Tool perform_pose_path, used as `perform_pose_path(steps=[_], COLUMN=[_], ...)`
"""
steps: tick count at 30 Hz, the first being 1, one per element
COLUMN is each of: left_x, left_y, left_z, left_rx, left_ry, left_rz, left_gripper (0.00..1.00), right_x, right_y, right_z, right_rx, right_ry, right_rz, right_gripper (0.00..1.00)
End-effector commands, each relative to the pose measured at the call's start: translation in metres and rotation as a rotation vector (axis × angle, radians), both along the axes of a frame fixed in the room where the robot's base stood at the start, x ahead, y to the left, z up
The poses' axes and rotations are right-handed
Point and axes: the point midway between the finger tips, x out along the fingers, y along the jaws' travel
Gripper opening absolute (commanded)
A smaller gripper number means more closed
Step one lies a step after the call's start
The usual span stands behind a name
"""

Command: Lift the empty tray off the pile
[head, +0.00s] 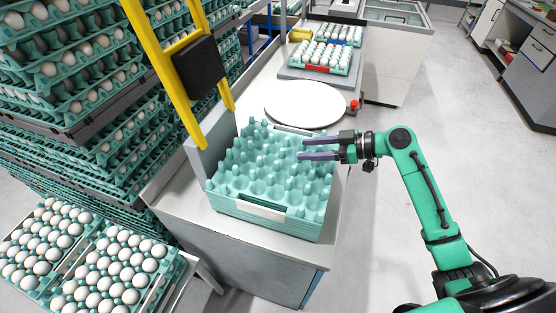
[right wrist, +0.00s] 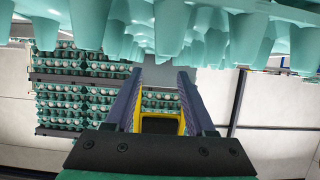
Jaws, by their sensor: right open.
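The pile of empty teal egg trays (head: 225,200) stands on the white counter, its top tray (head: 262,178) showing bare cups. My right gripper (head: 301,149) is open and empty, over the right side of the pile, its fingers pointing left. In the right wrist view the two fingers (right wrist: 158,75) are apart with nothing between them. Teal tray cups (right wrist: 170,30) fill the top of that view, close to the fingers. I cannot tell whether the gripper touches the tray. My left gripper is not in view.
A yellow frame (head: 168,62) with a black box (head: 197,68) stands left of the pile. A white round plate (head: 305,103) lies behind it, and a tray of eggs (head: 320,58) farther back. Tall stacks of egg trays (head: 85,85) fill the left. Floor at right is clear.

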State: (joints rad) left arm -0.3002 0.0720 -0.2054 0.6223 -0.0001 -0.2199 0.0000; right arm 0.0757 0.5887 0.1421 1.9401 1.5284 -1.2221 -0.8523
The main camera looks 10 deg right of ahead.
Motion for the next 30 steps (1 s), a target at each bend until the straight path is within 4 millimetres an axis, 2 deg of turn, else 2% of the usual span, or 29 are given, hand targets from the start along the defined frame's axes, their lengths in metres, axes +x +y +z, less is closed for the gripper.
perform_pose_path(steps=[7,11,17,20,21,22,30], left_x=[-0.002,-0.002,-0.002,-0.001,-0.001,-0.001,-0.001], left_y=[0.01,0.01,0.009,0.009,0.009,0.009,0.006], left_z=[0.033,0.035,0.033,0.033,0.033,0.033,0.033], left_rx=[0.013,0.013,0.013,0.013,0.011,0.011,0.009], left_ry=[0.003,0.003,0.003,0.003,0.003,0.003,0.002], left_rz=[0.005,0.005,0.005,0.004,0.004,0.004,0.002], left_gripper=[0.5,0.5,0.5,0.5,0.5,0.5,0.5], right_x=[0.019,0.028,0.029,0.029,0.029,0.029,0.029], right_y=[0.033,0.047,0.047,0.047,0.047,0.047,0.047], right_z=[-0.006,-0.019,-0.023,-0.023,-0.023,-0.023,-0.023], right_rx=[0.004,0.003,-0.001,0.0,0.0,0.0,0.0], right_ry=[0.002,0.001,0.0,0.001,0.001,0.001,0.001], right_rz=[-0.001,-0.003,-0.003,-0.004,-0.004,-0.004,-0.004], right_gripper=[0.55,0.55,0.55,0.2,0.05,0.0,0.0])
